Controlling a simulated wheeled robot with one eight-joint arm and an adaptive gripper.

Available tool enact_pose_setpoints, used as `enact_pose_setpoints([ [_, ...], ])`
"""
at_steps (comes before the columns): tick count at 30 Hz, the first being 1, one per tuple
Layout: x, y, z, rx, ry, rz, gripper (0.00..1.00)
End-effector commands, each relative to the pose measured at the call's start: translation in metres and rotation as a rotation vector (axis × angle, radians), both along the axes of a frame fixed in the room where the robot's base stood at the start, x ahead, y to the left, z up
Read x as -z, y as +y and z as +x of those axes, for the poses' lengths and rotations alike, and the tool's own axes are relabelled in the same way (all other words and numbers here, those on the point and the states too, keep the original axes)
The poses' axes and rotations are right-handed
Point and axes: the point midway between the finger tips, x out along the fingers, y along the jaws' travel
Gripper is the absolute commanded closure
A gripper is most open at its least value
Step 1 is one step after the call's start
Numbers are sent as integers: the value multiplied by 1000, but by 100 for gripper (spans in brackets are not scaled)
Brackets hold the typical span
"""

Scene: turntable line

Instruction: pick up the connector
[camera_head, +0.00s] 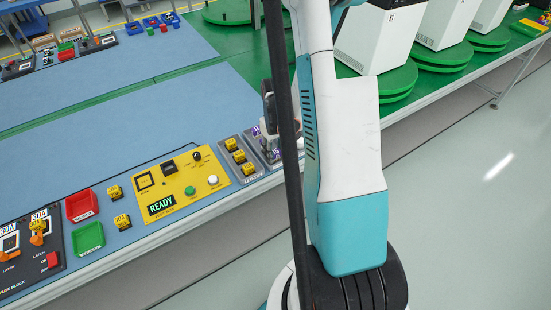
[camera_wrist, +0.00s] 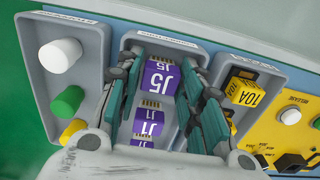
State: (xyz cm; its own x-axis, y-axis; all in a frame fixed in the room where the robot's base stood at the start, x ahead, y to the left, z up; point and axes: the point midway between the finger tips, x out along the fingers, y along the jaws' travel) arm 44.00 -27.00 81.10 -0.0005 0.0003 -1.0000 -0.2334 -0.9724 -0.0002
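Purple connectors marked J5 (camera_wrist: 160,78) and J1 (camera_wrist: 148,122) sit in a row in a grey tray (camera_wrist: 178,45) in the wrist view, with another partly hidden below them. My gripper (camera_wrist: 162,72) is over this tray, its two dark and teal fingers on either side of the J5 connector. The fingers look spread, with the J5 connector between their tips; whether they touch it is hard to tell. In the head view, my gripper is mostly hidden by my arm, and a purple connector (camera_head: 256,130) shows beside it.
A tray of yellow 10A fuses (camera_wrist: 244,92) adjoins on the right in the wrist view; a tray with white, green and yellow round caps (camera_wrist: 67,101) adjoins on the left. The yellow READY panel (camera_head: 180,183), red bin (camera_head: 81,205) and green bin (camera_head: 88,239) stand along the bench.

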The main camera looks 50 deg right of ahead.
Motion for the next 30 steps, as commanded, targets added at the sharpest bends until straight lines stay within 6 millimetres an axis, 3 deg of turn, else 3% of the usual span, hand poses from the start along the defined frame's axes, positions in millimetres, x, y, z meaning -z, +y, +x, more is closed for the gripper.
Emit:
enact_pose_setpoints([
  [2, 9, 0, 0, 0, 0, 0, 65],
  [8, 8, 0, 0, 0, 0, 0, 65],
  [11, 8, 0, 0, 0, 0, 0, 83],
  [12, 8, 0, 0, 0, 0, 0, 84],
  [23, 6, 0, 0, 0, 0, 0, 85],
  [30, -14, 0, 0, 0, 0, 0, 85],
])
